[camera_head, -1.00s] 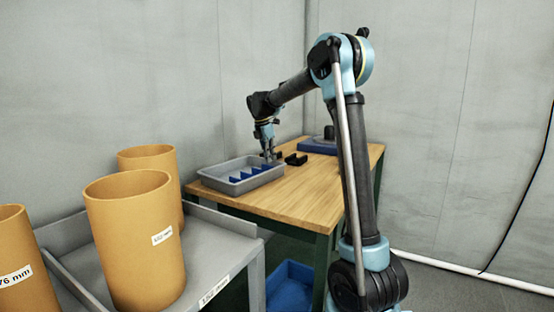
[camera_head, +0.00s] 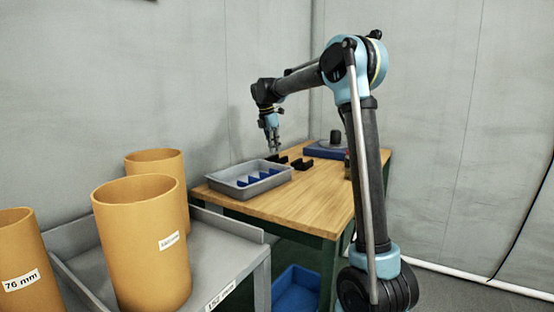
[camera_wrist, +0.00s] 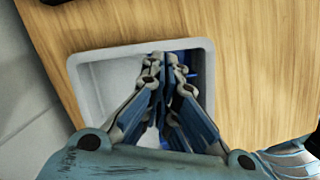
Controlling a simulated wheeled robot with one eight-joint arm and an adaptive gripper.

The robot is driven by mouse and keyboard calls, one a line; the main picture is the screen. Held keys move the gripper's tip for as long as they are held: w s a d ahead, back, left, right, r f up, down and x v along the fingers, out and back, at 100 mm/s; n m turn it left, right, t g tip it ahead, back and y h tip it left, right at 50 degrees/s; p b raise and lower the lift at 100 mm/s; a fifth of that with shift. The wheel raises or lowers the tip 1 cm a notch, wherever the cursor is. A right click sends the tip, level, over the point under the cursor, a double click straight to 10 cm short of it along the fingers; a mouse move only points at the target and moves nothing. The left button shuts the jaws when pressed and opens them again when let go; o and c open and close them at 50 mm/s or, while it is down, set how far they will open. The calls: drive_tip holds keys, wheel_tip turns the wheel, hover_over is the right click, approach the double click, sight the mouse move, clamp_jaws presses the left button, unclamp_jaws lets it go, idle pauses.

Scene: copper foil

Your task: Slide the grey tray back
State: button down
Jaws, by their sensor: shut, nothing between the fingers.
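The grey tray (camera_head: 222,191) lies flat at the left end of the wooden table, with several blue dividers (camera_head: 262,175) inside. My gripper (camera_head: 275,151) is shut and empty. It points down, a little above and behind the tray's far right side in the head view. In the wrist view the shut fingers (camera_wrist: 161,60) cover the middle of the tray (camera_wrist: 78,95). A bare grey part of its floor shows on the left and some blue on the right; the near part is hidden behind my gripper.
Black holders (camera_head: 301,163) stand just right of the tray. A blue base with a dark knob (camera_head: 335,137) is at the table's back. Orange tubes (camera_head: 142,245) stand on a grey cart in front. Bare table top (camera_head: 300,195) lies right of the tray.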

drive_tip(key=w+v, duration=0.1)
drive_tip(key=v, duration=0.4)
drive_tip(key=m+g, duration=0.1)
drive_tip(key=m, duration=0.5)
approach(286, 181)
drive_tip(key=a, duration=0.1)
drive_tip(key=a+f, duration=0.1)
drive_tip(key=a, duration=0.1)
drive_tip(key=w+a+f, duration=0.1)
drive_tip(key=a, duration=0.1)
drive_tip(key=shift+a+f, duration=0.1)
drive_tip(key=shift+f, duration=0.15)
drive_tip(key=shift+w+d+f, duration=0.1)
drive_tip(key=shift+d, duration=1.05)
drive_tip(key=shift+w+d, duration=0.1)
drive_tip(key=shift+d, duration=0.8)
drive_tip(key=d, duration=0.3)
drive_tip(key=shift+w+d, duration=0.1)
drive_tip(key=shift+d, duration=0.1)
drive_tip(key=shift+a, duration=0.1)
